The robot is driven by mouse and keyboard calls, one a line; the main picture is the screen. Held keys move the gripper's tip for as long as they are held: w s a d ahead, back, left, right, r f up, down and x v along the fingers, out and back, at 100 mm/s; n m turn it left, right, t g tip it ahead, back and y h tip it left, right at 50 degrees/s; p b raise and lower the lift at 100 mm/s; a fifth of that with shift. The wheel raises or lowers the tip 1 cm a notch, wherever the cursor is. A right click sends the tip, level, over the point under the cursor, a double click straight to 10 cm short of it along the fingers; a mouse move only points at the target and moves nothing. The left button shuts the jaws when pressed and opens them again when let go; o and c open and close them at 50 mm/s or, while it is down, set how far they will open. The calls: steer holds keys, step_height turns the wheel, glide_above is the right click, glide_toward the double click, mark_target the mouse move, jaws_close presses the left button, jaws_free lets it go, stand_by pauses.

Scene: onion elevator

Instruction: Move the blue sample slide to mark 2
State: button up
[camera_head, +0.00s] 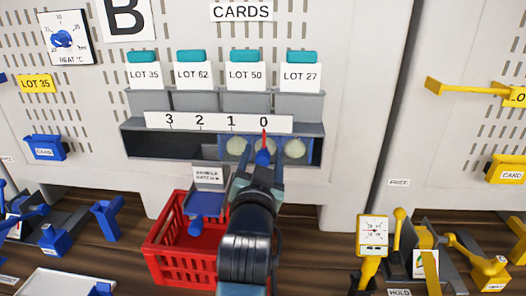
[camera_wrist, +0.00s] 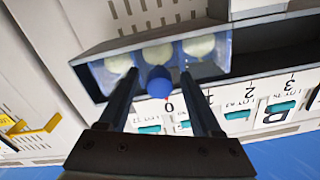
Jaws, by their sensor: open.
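The blue sample slide (camera_head: 279,152) sits at the right end of a dark slot under a white scale strip (camera_head: 190,122) numbered 3, 2, 1, 0 from left to right. The slide carries pale round samples and a blue knob (camera_head: 262,158). A red pointer (camera_head: 264,138) stands at mark 0; mark 2 (camera_head: 200,122) is farther left. In the wrist view the slide (camera_wrist: 178,67) shows three samples, and its blue knob (camera_wrist: 159,82) lies between the fingers of my gripper (camera_wrist: 160,76). My gripper is open, with gaps beside the knob. In the head view my wrist partly hides the fingers.
The slot (camera_head: 165,145) left of the slide is dark and looks empty. Lot cards with teal tops (camera_head: 246,75) stand above the scale. A small labelled hatch (camera_head: 208,176) and a red basket (camera_head: 180,262) are below, left of my arm.

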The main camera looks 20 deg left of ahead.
steer(key=shift+w, duration=0.4)
jaws_close()
steer(key=shift+a+f, duration=0.1)
stand_by(1.2)
